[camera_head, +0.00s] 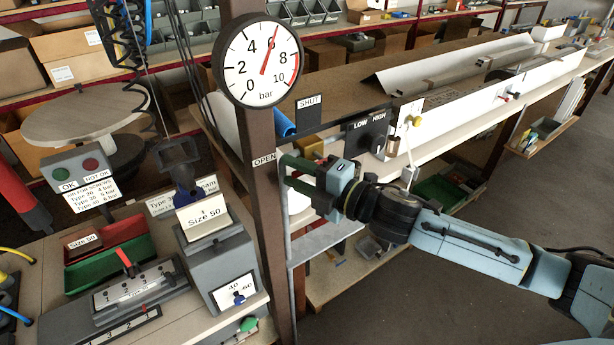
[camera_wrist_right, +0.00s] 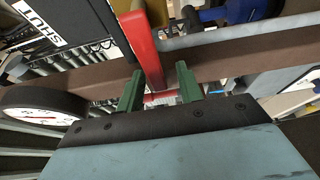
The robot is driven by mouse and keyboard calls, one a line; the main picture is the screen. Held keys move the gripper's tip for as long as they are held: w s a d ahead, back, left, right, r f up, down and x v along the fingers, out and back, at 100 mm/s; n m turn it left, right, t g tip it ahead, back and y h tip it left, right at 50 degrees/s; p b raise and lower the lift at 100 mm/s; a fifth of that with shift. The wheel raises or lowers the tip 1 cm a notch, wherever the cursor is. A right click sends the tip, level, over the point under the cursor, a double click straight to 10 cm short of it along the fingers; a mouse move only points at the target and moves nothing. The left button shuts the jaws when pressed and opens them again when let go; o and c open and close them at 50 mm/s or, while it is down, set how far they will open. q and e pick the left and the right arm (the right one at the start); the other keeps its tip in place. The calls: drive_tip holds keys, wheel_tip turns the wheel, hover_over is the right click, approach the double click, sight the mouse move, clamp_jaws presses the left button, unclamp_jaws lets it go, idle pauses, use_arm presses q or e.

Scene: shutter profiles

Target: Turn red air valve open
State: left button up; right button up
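The red air valve lever (camera_wrist_right: 144,45) shows in the right wrist view as a long red bar reaching down between my green fingers. My right gripper (camera_wrist_right: 160,70) is open around the lever, with a finger on each side and gaps visible between. In the head view my right gripper (camera_head: 287,172) is beside the brown post, near the OPEN label (camera_head: 264,160). The lever cannot be made out there. The SHUT label (camera_head: 310,101) is higher up and to the right. My left gripper is not in view.
A round pressure gauge (camera_head: 257,62) on the brown post (camera_head: 262,220) has its red needle near 6 bar. A panel with LOW and HIGH marks (camera_head: 366,130) is to the right. A workbench with a grey Size 50 box (camera_head: 216,262) stands left of the post.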

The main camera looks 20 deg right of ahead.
drive_tip(key=shift+s+d+f, duration=0.15)
drive_tip(key=shift+s+d, duration=0.25)
drive_tip(key=shift+s, duration=0.15)
drive_tip(key=b+v, duration=0.3)
drive_tip(key=v, duration=0.9)
